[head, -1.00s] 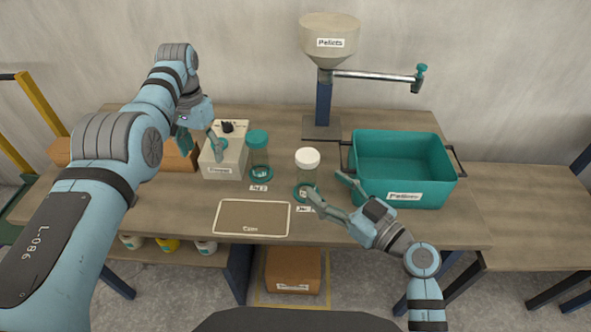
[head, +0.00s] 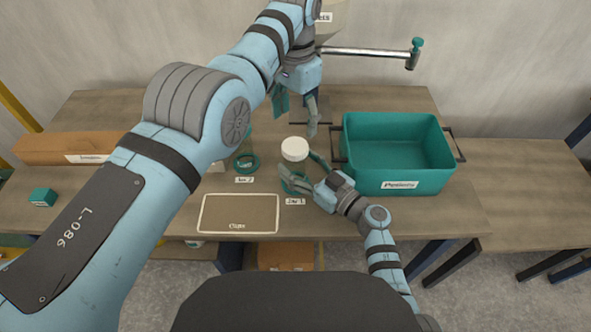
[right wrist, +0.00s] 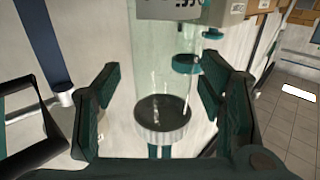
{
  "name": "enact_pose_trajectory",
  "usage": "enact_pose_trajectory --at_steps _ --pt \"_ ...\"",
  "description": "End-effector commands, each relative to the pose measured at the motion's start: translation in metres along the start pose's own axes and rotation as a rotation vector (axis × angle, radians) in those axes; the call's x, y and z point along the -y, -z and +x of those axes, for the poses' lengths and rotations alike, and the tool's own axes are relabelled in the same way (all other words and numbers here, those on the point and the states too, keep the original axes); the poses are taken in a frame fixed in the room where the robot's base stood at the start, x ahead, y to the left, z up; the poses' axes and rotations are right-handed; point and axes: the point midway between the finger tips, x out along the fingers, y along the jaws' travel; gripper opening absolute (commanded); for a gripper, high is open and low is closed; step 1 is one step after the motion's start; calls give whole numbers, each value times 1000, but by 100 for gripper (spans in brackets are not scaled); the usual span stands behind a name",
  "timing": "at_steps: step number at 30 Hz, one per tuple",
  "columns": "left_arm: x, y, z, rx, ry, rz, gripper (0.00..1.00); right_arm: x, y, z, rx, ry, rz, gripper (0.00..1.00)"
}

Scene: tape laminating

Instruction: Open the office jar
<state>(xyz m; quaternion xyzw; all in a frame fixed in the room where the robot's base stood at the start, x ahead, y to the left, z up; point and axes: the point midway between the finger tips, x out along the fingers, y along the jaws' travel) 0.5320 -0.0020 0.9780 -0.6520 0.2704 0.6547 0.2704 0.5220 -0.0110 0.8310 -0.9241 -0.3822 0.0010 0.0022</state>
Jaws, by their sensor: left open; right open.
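A clear jar with a white lid (head: 294,149) stands upright on the table, in a teal ring with a label in front. My right gripper (head: 302,167) is open, with its fingers on either side of the jar's body.
A teal bin (head: 398,172) with dark handles stands close on the right. A bordered mat (head: 240,213) lies in front of the jars. A hopper's metal pipe (head: 370,52) runs behind. A cardboard box (head: 60,149) and small teal block (head: 43,197) are at left.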

Motion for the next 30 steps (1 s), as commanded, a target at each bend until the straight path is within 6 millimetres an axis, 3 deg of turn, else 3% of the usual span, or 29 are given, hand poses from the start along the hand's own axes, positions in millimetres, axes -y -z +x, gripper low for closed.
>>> enact_pose_trajectory --at_steps 4,12,24,30 --pt "0 0 0 1 0 0 66 0 0 17 0 0 0 63" --pt "0 0 0 0 0 1 66 0 0 19 1 -1 -1 63" --pt "0 0 0 0 0 0 66 0 0 19 1 -1 -1 1" --pt "0 0 0 0 0 46 66 0 0 19 1 -1 -1 0"
